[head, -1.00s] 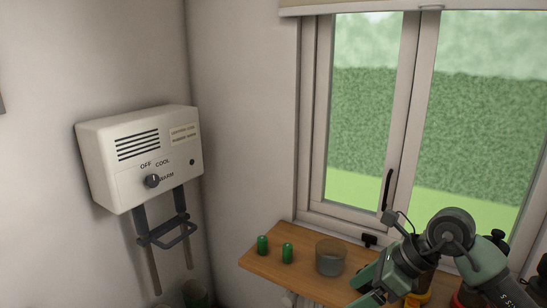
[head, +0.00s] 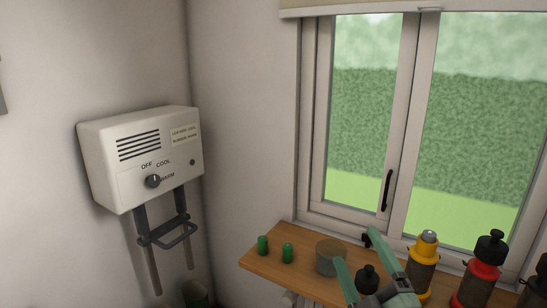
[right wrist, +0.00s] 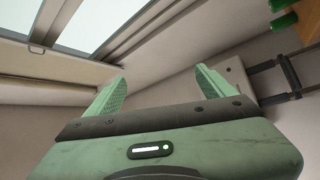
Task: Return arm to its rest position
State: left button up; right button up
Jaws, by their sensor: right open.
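My right gripper (head: 355,249) rises from the lower edge of the head view, in front of the wooden shelf (head: 285,272). Its two green fingers are spread apart. In the right wrist view my right gripper (right wrist: 161,76) is open, with nothing between its fingers. Beyond them are the wall and part of the window frame. In the head view a dark-topped item (head: 367,279) appears between the fingers, but I cannot tell its depth from the gripper. The rest of my right arm is cut off below. My left gripper is not in view.
On the shelf stand two green cylinders (head: 287,253), a grey-brown cup (head: 327,257), a yellow bottle (head: 422,268) and a red bottle (head: 480,277). A white heater box (head: 140,158) hangs on the left wall. The window (head: 400,120) is behind the shelf.

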jog(key=s+d+f+m+g+h, duration=0.3)
jog(key=f+m+g, duration=0.15)
jog(key=f, duration=0.45)
jog(key=s+d+f+m+g+h, duration=0.3)
jog(key=d+f+m+h, duration=0.15)
jog(key=f, duration=0.45)
jog(key=s+a+f+m+g+y, duration=0.1)
jog(key=s+a+f+m+g, duration=0.1)
jog(key=s+f+g, duration=0.65)
jog(key=s+a+f+m+g+y, duration=0.25)
jog(key=s+f, duration=0.35)
jog(key=s, duration=0.7)
notch_tip(320, 180, down, 26)
jog(key=s+d, duration=0.1)
jog(key=s, duration=0.1)
jog(key=s+d+f+g+h, duration=0.1)
jog(key=s+d+f+g, duration=0.1)
jog(key=s+f, duration=1.4)
jog(key=shift+s+d, duration=0.2)
jog(key=shift+d, duration=0.35)
